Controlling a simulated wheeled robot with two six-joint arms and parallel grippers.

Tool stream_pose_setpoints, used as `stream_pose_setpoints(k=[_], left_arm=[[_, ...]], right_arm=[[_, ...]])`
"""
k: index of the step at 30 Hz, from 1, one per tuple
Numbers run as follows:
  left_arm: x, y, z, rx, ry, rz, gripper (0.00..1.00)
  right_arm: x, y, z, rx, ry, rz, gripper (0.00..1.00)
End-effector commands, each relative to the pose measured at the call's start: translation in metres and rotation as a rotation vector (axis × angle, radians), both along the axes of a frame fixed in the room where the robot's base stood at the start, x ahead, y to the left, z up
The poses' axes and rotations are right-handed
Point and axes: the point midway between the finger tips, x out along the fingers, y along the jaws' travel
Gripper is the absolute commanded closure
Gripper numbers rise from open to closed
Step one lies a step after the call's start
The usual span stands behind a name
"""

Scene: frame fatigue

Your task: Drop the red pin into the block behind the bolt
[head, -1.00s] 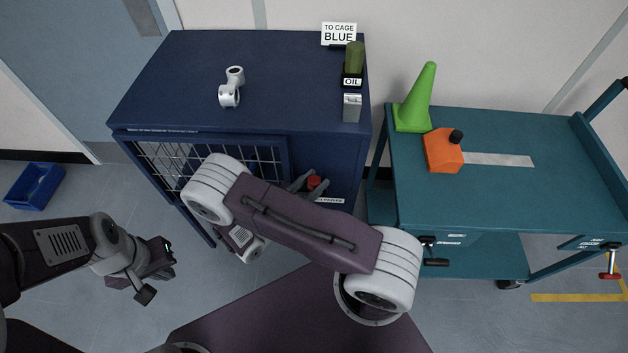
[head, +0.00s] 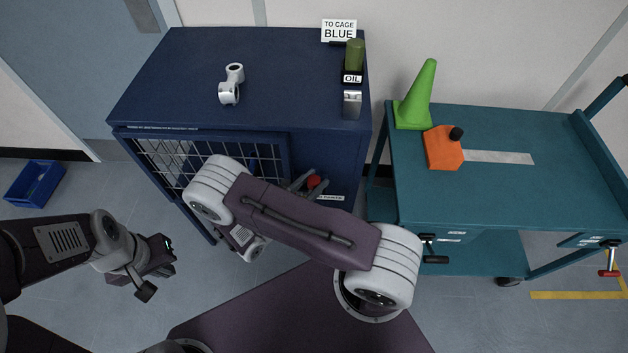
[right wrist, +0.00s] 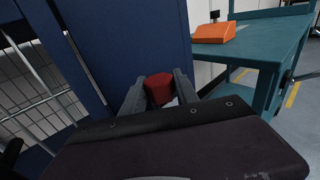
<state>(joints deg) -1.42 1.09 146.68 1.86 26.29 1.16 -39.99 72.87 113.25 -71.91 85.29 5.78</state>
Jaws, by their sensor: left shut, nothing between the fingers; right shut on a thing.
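In the right wrist view the red head (right wrist: 158,90) sits between two grey fingers. My right gripper (head: 306,184) is shut on it; its fingers (right wrist: 160,95) point toward the cabinet face. The pin's lower part is hidden. My right arm covers much of the cabinet front, and I cannot make out the bolt or the block. My left gripper (head: 158,272) is shut and empty, low at the left, well away from the cabinet.
The blue cabinet (head: 270,75) has a mesh door (head: 205,160) and carries a white jointed part, an oil bottle (head: 354,60) and a small metal block (head: 352,104). A teal cart (head: 510,190) at right holds a green cone and an orange can. A blue bin (head: 35,184) lies at left.

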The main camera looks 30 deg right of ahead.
Motion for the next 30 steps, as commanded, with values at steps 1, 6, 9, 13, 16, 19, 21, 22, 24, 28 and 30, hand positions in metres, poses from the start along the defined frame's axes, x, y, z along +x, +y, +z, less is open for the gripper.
stream_pose_setpoints(k=[1, 6, 9, 13, 16, 19, 21, 22, 24, 28, 30], left_arm=[[0.0, 0.0, 0.0, 0.0, 0.0, 0.0, 1.0], [0.0, 0.0, 0.0, 0.0, 0.0, 0.0, 1.0], [0.0, 0.0, 0.0, 0.0, 0.0, 0.0, 1.0], [0.0, 0.0, 0.0, 0.0, 0.0, 0.0, 1.0], [0.0, 0.0, 0.0, 0.0, 0.0, 0.0, 1.0], [0.0, 0.0, -0.001, 0.0, 0.0, 0.0, 1.0], [0.0, 0.0, -0.003, 0.0, 0.0, 0.0, 1.0], [0.0, 0.0, -0.003, 0.0, 0.0, 0.0, 1.0], [0.0, 0.0, -0.004, 0.0, 0.0, 0.0, 1.0], [0.0, 0.0, -0.005, 0.0, 0.0, 0.0, 1.0], [0.0, 0.0, -0.005, 0.0, 0.0, 0.0, 1.0]], right_arm=[[0.0, 0.0, -0.002, 0.001, 0.001, 0.0, 0.93], [0.0, 0.0, -0.003, 0.001, 0.001, 0.0, 0.38], [0.0, 0.0, -0.003, 0.001, 0.001, 0.0, 0.38], [0.0, 0.0, -0.003, 0.001, 0.001, 0.0, 0.38], [-0.001, 0.003, -0.003, 0.001, 0.0, 0.001, 0.38], [-0.006, 0.018, -0.002, 0.003, -0.001, 0.005, 0.38], [-0.012, 0.034, -0.002, 0.003, -0.001, 0.007, 0.38], [-0.014, 0.04, -0.002, 0.004, -0.002, 0.007, 0.38], [-0.02, 0.055, -0.001, 0.003, -0.001, 0.006, 0.38], [-0.029, 0.075, 0.0, 0.003, -0.001, 0.003, 0.38], [-0.032, 0.081, 0.001, 0.001, 0.0, 0.002, 0.38]])
